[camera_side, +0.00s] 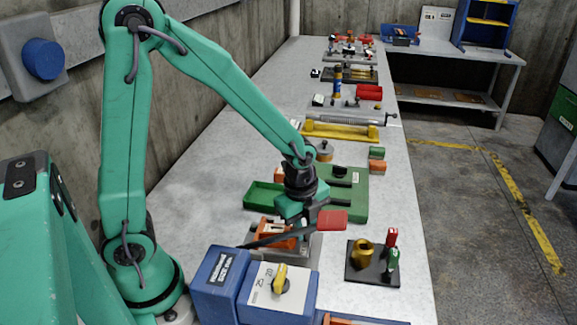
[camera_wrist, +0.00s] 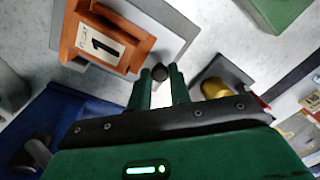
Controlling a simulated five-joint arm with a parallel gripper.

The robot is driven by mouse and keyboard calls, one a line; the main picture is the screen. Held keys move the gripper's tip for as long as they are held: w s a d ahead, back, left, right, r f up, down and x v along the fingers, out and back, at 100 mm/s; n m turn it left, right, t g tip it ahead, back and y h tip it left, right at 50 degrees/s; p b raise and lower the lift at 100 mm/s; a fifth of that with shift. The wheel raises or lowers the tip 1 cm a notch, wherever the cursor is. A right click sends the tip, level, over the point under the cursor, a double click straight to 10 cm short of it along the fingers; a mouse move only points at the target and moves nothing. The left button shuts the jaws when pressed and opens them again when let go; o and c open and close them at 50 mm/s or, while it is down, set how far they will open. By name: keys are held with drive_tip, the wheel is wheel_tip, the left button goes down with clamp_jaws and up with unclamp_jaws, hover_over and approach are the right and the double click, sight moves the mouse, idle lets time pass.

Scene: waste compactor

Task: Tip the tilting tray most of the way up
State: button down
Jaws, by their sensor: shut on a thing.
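An orange tray (camera_wrist: 102,42) with a white label marked 1 sits on a grey base plate (camera_wrist: 180,22) in the wrist view. In the side view the orange tray (camera_side: 277,237) is partly hidden behind my gripper and a dark bar. My gripper (camera_wrist: 161,76) is shut on a dark round knob (camera_wrist: 160,73) beside the tray's lower right corner. Whether the knob joins the tray is hard to see. In the side view my gripper (camera_side: 290,218) is low over the tray; its fingertips are mostly hidden. The tray's exact tilt is unclear.
A blue box with a yellow knob (camera_side: 281,279) stands in front. A dark plate with a brass cup (camera_side: 363,248) and red and green pieces lies to the right. A green bin (camera_side: 264,195) and green board (camera_side: 354,190) are behind. Bare bench shows at left.

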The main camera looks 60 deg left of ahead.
drive_tip(key=shift+s+a+r, duration=0.3)
drive_tip(key=shift+a+r, duration=0.1)
drive_tip(key=shift+r, duration=0.25)
drive_tip(key=shift+s+a+r, duration=0.65)
drive_tip(key=shift+s+r, duration=0.15)
drive_tip(key=c, duration=1.3)
unclamp_jaws()
